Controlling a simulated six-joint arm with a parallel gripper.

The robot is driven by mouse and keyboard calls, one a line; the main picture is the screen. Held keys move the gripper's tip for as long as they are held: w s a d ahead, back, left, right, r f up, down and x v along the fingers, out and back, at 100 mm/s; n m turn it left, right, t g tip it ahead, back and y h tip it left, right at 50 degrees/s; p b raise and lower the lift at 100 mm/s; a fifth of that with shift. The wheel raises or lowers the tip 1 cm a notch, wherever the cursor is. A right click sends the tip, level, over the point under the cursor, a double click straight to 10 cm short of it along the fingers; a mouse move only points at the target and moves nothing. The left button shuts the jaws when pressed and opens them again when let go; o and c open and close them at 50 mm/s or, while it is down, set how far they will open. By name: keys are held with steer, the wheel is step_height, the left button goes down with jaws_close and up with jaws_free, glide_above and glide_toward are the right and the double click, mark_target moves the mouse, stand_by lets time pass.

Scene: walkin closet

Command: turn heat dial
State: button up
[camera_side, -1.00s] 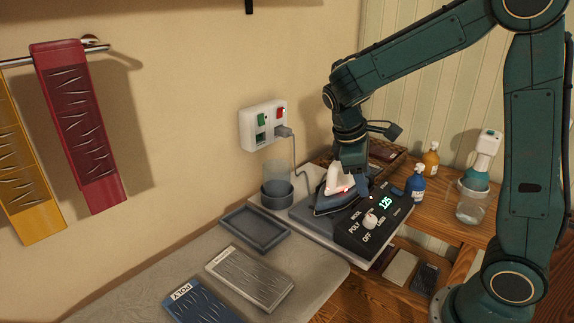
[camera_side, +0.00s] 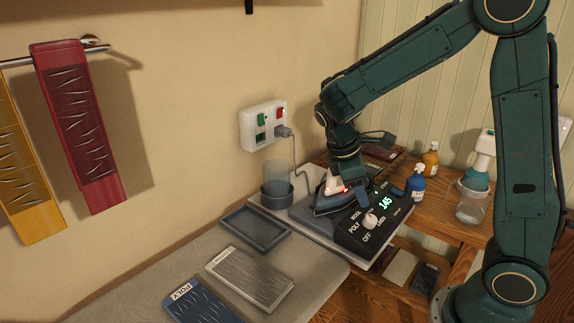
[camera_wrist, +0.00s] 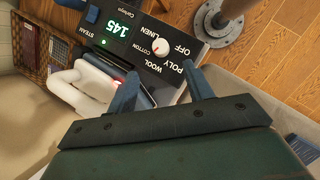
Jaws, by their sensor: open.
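The heat dial (camera_side: 370,221) is a round white knob on the black control box (camera_side: 352,238), with OFF, POLY, WOOL and LINEN printed around it. In the wrist view the dial (camera_wrist: 161,48) stands beyond my fingertips, roughly centred between them. I cannot tell its exact setting. The green display (camera_side: 385,203) reads 145. My gripper (camera_side: 358,197) is above the box, on the iron's side of the dial. Its blue fingers (camera_wrist: 158,80) are apart and empty in the wrist view, not around the dial. The iron (camera_side: 330,200), with a white handle, rests just beside the box.
A wall outlet (camera_side: 264,126) with the iron's plug is behind. A grey tray (camera_side: 254,230) and fabric swatches (camera_side: 249,277) lie on the board at left. Blue (camera_side: 415,184) and amber (camera_side: 431,160) bottles stand right of the box. The iron's handle (camera_wrist: 88,82) is close to my left finger.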

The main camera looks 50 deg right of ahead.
mark_target(371, 217)
steer(key=x, duration=1)
steer(key=shift+f, duration=0.15)
steer(key=c, duration=1)
steer(key=shift+o, duration=0.2)
steer(key=shift+m, duration=0.5)
steer(key=shift+d+m+g+y, duration=0.2)
steer(key=shift+m+g+y, duration=0.3)
steer(key=shift+m+y, duration=0.55)
steer(key=shift+w+d+m+y, duration=0.1)
steer(key=shift+m+y, duration=0.5)
steer(key=shift+m, duration=0.5)
steer(key=shift+d+m+y, duration=0.1)
steer(key=shift+m+y, duration=0.45)
steer(key=shift+m, duration=0.5)
